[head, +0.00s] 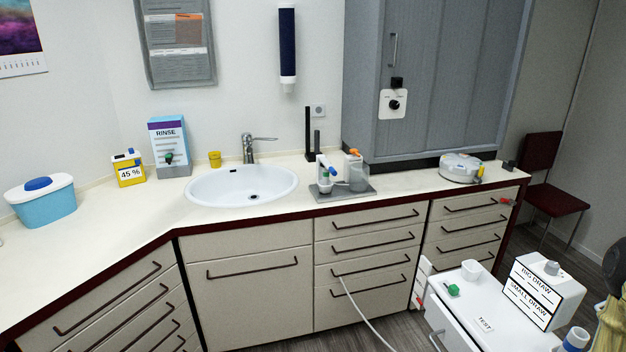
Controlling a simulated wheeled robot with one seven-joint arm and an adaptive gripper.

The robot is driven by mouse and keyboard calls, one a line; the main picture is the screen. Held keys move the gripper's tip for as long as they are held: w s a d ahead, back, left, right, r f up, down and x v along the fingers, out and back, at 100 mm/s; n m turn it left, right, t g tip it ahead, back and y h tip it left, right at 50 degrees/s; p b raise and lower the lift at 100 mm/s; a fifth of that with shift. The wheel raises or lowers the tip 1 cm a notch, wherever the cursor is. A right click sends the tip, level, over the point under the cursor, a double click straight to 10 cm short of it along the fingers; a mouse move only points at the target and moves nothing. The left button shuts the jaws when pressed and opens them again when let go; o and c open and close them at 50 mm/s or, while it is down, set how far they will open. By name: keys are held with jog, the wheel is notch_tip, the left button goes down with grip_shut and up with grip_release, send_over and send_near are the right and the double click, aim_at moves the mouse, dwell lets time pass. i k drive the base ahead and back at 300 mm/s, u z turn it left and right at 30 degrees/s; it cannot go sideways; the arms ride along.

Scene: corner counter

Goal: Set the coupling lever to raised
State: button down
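No part is labelled as the coupling lever, so I cannot tell which one it is. A small device with a blue lever (328,169) and an orange-topped part (354,155) stands on a grey tray (345,195) right of the sink. A red handle (503,201) sticks out at the right end of the counter front. Another small red part (420,302) shows at the left side of the white cart. These are too small to read as raised or lowered. My gripper is not in view.
The white cart (478,338) with a box marked BIG DRAW and SMALL DRAW (541,292) stands in front at right. A pale hose (366,318) hangs before the drawers. A round white device (461,167) sits on the counter. A dark red chair (556,198) stands behind.

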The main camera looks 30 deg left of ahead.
aim_at(326, 163)
jog(key=u, duration=0.4)
jog(key=i, duration=0.45)
jog(key=u, duration=0.45)
